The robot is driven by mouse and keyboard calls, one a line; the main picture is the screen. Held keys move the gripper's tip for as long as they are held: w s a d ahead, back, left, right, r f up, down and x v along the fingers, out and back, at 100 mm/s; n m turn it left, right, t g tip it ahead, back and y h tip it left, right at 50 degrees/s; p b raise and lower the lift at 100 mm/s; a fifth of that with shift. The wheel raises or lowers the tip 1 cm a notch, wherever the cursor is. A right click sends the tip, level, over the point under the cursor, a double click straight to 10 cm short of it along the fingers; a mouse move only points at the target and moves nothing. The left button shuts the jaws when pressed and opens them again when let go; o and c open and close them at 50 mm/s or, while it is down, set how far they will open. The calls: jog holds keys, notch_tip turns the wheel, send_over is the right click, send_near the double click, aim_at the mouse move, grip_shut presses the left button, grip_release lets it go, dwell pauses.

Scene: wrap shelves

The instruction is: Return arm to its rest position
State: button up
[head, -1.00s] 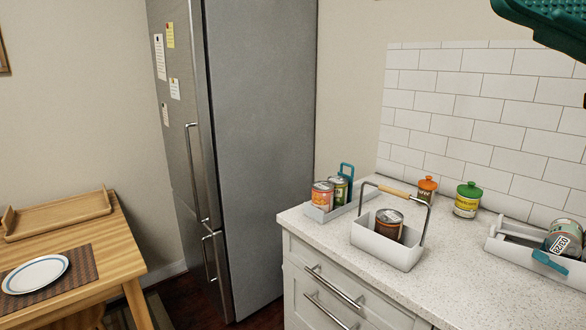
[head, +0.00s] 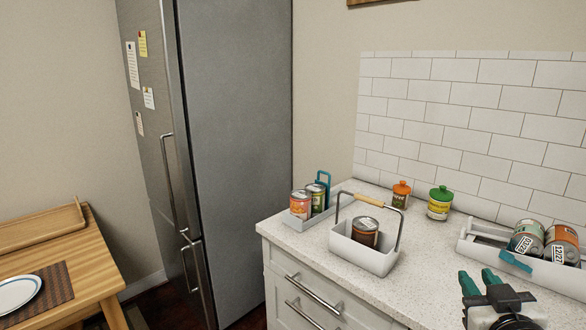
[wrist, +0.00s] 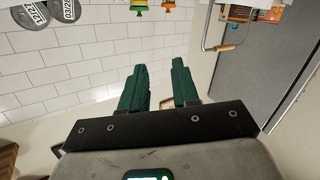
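My gripper (head: 479,279) is in the lower right of the head view, in front of the counter's right part. Its two teal fingers stand apart with nothing between them. In the wrist view the fingers of my gripper (wrist: 160,85) are also apart and empty. That view looks tilted over, with the tiled wall behind the fingers.
The counter (head: 430,255) holds a white caddy (head: 385,263) with one can, a grey tray (head: 322,220) with cans, orange (head: 401,195) and green-lidded (head: 440,203) jars, and a white rack (head: 464,245) with two cans. A fridge (head: 235,150) and wooden table (head: 85,275) are left.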

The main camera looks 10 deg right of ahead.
jog(key=s+a+f+g+y, duration=0.1)
jog(key=s+a+f+g, duration=0.1)
jog(key=s+f, duration=0.35)
jog(key=s+a+f+g+y, duration=0.1)
jog(key=s+a+f+g, duration=0.15)
jog(key=f, duration=0.55)
jog(key=s+a+f+g+y, duration=0.1)
jog(key=s+f+g, duration=0.2)
jog(key=f, duration=0.4)
jog(key=s+a+f+g+y, duration=0.1)
jog(key=s+f+g, duration=0.2)
jog(key=s, duration=0.6)
jog(key=s+a+f+n+g+y+p, duration=0.1)
jog(key=s+a+f+g, duration=0.1)
jog(key=s+f+g, duration=0.2)
jog(key=s+f, duration=0.3)
jog(key=s, duration=0.2)
jog(key=shift+a+f, duration=0.15)
